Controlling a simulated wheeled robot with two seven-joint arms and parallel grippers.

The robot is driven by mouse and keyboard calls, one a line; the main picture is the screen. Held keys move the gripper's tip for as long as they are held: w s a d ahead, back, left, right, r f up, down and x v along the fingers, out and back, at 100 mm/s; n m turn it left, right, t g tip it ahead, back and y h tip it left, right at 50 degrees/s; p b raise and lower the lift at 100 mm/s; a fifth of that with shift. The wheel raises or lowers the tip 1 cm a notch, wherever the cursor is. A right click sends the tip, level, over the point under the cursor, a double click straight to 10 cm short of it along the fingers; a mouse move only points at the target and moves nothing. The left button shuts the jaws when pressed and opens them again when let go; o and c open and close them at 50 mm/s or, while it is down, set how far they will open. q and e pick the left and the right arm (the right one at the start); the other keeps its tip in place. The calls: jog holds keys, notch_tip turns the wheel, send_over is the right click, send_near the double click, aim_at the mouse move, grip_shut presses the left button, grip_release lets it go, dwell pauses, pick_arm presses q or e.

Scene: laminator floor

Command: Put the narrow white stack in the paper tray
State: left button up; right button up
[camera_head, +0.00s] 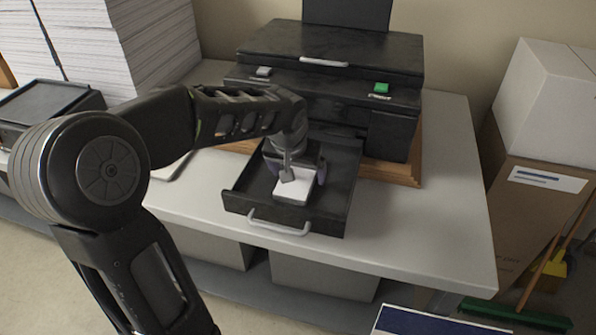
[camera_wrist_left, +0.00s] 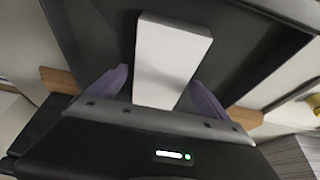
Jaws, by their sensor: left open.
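The narrow white stack (camera_head: 292,190) lies inside the black paper tray (camera_head: 340,205), which is pulled out from the front of the black printer (camera_head: 330,60). My left gripper (camera_head: 300,175) is over the tray, right at the stack. In the left wrist view the white stack (camera_wrist_left: 170,60) shows between the two purple fingers of my left gripper (camera_wrist_left: 162,95). The fingers stand apart, with the jaws open. The tray (camera_wrist_left: 265,55) shows dark around the stack in that view. My right gripper is in neither view.
The printer stands on a wooden board (camera_head: 402,172) on a light table (camera_head: 445,190). Tall paper stacks (camera_head: 90,45) and a black tray-like device (camera_head: 45,105) are at the left. Boxes (camera_head: 545,110) and a green broom (camera_head: 515,315) are at the right. The table's right side is clear.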

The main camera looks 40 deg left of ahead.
pick_arm(q)
jog(key=shift+r, duration=0.45)
jog(key=v, duration=1.1)
jog(key=shift+s+r+b, duration=0.15)
jog(key=shift+s+b, duration=0.1)
jog(key=shift+b, duration=0.05)
jog(key=shift+d, duration=0.1)
